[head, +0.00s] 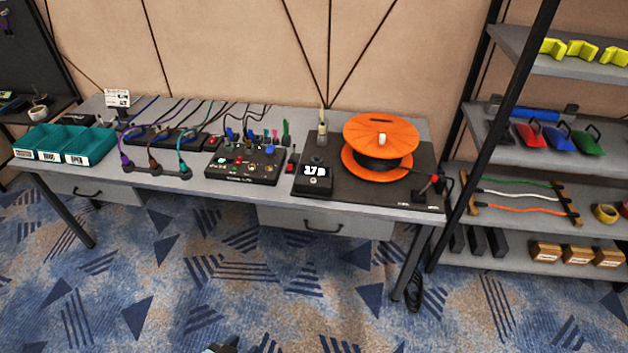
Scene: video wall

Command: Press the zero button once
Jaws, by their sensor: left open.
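A small black counter box (315,180) with a lit display stands on the table, left of the orange cable reel (381,140). I cannot make out for sure which mark is the zero button. The box and the reel sit on a dark base plate (335,198). My left gripper (224,346) just shows at the bottom edge, low over the carpet, far from the box and touching nothing visible. Most of it is cut off. My right gripper is out of view.
The grey table (228,195) also bears teal bins (65,143), a black panel with cables and lights (243,165), and a red-knobbed crank (433,182) right of the reel. A stocked shelf rack (490,170) stands at right. The carpet in front is clear.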

